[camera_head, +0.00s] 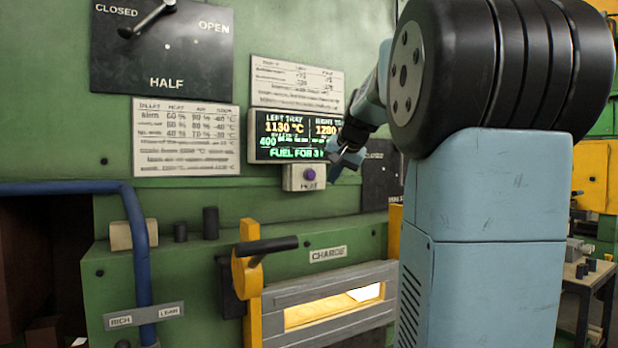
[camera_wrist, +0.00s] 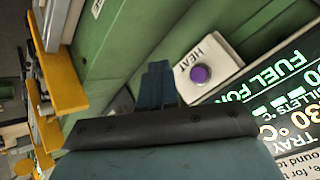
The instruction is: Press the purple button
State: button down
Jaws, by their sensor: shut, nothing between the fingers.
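The purple button (camera_head: 309,174) sits on a small pale box labelled HEAT (camera_head: 303,184), just below the lit display on the green furnace wall. In the wrist view the purple button (camera_wrist: 201,74) is clear and unobstructed, on its pale box (camera_wrist: 222,70). My gripper (camera_head: 347,161) is to the right of the button in the head view, apart from it as far as I can tell. In the wrist view my gripper (camera_wrist: 158,84) is shut and empty, with its fingers to the left of the button.
The lit display (camera_head: 290,135) shows temperatures above the button. A dark lever plate (camera_head: 165,50) is at upper left. A yellow lever with a black handle (camera_head: 250,270) and the glowing charge door (camera_head: 330,305) are below. A blue pipe (camera_head: 135,225) stands at left.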

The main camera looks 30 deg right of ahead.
aim_at(311, 175)
jog(key=shift+w, duration=0.1)
jog(key=w, duration=0.8)
jog(key=shift+w, duration=0.2)
jog(key=shift+w, duration=0.1)
dwell(2.0)
jog(key=shift+w, duration=0.3)
jog(key=shift+w+a, duration=0.1)
jog(key=shift+w, duration=0.3)
dwell(0.9)
jog(key=shift+s, duration=0.85)
jog(key=shift+s, duration=0.1)
